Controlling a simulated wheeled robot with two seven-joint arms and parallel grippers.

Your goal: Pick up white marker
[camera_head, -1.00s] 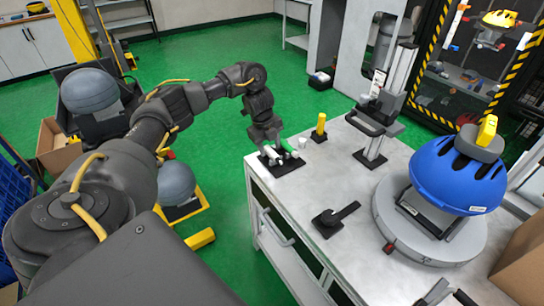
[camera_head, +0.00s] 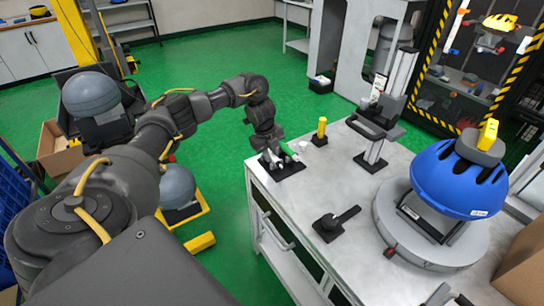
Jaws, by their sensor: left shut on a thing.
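My left gripper (camera_head: 274,150) is at the far left corner of the metal workbench (camera_head: 318,185), pointing down. It is shut on the white marker (camera_head: 273,158), a small pale shape between and below its fingers. The marker is just over or at a small black holder (camera_head: 287,170) on the bench; I cannot tell whether it is clear of it. A green-and-white piece (camera_head: 289,152) shows just right of the fingers, partly hidden. My right gripper is not in view.
A yellow marker-like cylinder (camera_head: 322,128) stands on a black base to the right. Behind is a tall height gauge (camera_head: 385,120). A blue helmet (camera_head: 460,178) sits on a round stand. A flat black tool (camera_head: 335,221) lies in front. Bench between them is clear.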

